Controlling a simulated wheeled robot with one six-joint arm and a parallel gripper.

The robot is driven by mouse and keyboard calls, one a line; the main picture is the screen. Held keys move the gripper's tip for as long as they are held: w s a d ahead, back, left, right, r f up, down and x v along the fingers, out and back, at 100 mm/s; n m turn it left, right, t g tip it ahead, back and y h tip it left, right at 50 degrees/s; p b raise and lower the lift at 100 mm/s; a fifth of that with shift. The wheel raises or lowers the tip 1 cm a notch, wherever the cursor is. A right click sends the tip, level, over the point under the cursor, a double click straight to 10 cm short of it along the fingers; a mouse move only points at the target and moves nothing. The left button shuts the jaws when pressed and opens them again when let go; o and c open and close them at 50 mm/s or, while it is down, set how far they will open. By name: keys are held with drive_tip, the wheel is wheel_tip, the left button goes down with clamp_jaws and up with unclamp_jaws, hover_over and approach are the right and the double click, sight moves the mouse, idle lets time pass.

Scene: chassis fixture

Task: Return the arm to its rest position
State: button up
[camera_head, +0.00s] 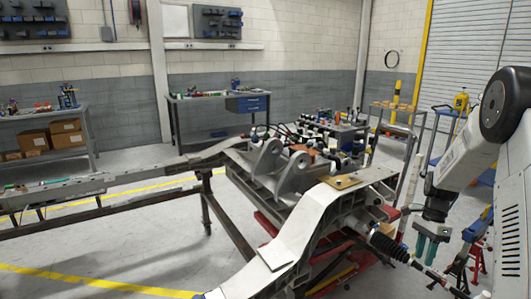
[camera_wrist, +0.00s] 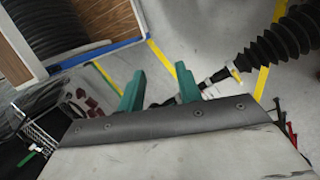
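My arm (camera_head: 466,152) reaches in from the right edge of the head view, bent downward. My gripper (camera_head: 427,246) hangs at its end with teal fingers, right of the chassis frame (camera_head: 312,212). In the wrist view my gripper (camera_wrist: 160,88) shows two teal fingers set apart, with no held object visible between them. A black ribbed boot (camera_head: 388,245) with a thin rod sits low beside the gripper. The boot (camera_wrist: 282,40) also shows at upper right in the wrist view, its rod running toward the right finger. I cannot tell whether they touch.
Red stands (camera_head: 477,255) are right of the gripper. A trolley (camera_head: 396,117) and a workbench (camera_head: 218,99) with a blue drawer unit stand farther back. Long rails (camera_head: 95,186) extend left. Grey floor with yellow lines is open at the front left (camera_head: 120,255).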

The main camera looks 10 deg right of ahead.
drive_tip(key=s+a+r+n+h, duration=0.1)
drive_tip(key=s+a+r+n, duration=1.1)
drive_tip(key=a+r, duration=0.4)
drive_tip(key=s+a+r+n+t, duration=0.2)
drive_tip(key=s+a, duration=0.3)
drive_tip(key=s, duration=0.3)
drive_tip(key=s+a+r+n+t+h, duration=0.1)
drive_tip(key=s+a+r+n+t, duration=0.1)
drive_tip(key=s+a+r+n, duration=0.3)
drive_tip(key=s+a, duration=0.1)
drive_tip(key=s, duration=0.2)
drive_tip(key=shift+s+a+t, duration=0.15)
drive_tip(key=shift+s+t, duration=0.1)
drive_tip(key=shift+t, duration=0.05)
drive_tip(key=shift+r, duration=0.1)
